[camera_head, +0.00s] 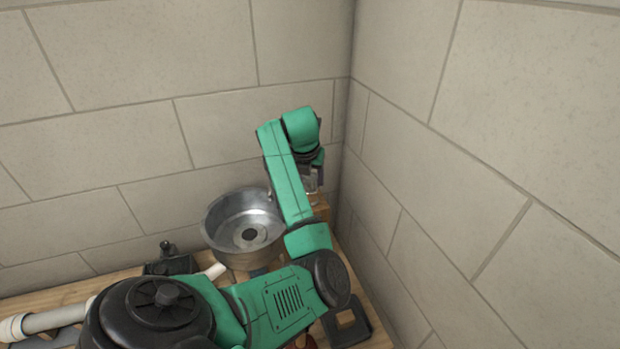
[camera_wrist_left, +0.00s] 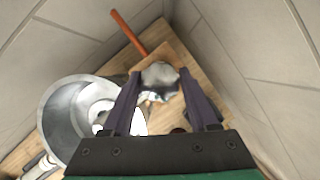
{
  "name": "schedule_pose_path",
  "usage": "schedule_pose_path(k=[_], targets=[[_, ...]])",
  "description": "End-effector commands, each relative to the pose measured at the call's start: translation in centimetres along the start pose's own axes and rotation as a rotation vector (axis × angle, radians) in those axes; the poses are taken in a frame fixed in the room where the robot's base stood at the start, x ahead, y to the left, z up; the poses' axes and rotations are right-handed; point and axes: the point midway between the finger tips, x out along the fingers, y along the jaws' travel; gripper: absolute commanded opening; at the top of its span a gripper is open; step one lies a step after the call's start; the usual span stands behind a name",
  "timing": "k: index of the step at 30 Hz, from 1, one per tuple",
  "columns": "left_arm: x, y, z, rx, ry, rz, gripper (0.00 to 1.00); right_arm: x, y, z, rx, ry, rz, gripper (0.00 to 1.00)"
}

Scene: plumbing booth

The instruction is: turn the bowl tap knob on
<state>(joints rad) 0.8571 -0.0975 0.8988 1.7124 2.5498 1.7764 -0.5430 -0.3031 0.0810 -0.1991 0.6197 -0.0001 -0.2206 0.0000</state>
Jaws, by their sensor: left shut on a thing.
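The metal bowl (camera_head: 226,212) stands by the back wall in the head view. It also shows at the left of the left wrist view (camera_wrist_left: 62,112). The silver tap knob (camera_wrist_left: 160,78) is in the middle of the left wrist view, beside the bowl. My left gripper (camera_wrist_left: 160,75) is shut on the knob, with one dark finger on each side of it. In the head view my left gripper (camera_head: 312,182) is to the right of the bowl, and my green arm hides most of the knob. My right gripper is not in view.
Tiled walls meet in a corner close behind and to the right of my left gripper. An orange-brown pipe (camera_wrist_left: 128,33) runs past the knob. A white pipe (camera_head: 52,319) and a black fitting (camera_head: 168,262) are on the wooden bench. A black square piece (camera_head: 349,327) lies at the right.

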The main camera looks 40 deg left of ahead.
Motion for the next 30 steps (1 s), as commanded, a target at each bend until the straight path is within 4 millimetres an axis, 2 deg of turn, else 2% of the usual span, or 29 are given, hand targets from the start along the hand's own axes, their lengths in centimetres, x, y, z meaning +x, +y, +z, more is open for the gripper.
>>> schedule_pose_path(k=[11,21,30], targets=[[0.5,-0.1,-0.1,-0.17,-0.007,0.067,0.04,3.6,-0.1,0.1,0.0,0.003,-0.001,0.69],[0.5,-0.1,-0.1,-0.457,-0.008,0.186,0.04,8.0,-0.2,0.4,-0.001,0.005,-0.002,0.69],[0.2,-0.1,0.1,-0.719,-0.006,0.297,0.04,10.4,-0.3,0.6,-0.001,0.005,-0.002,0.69]])
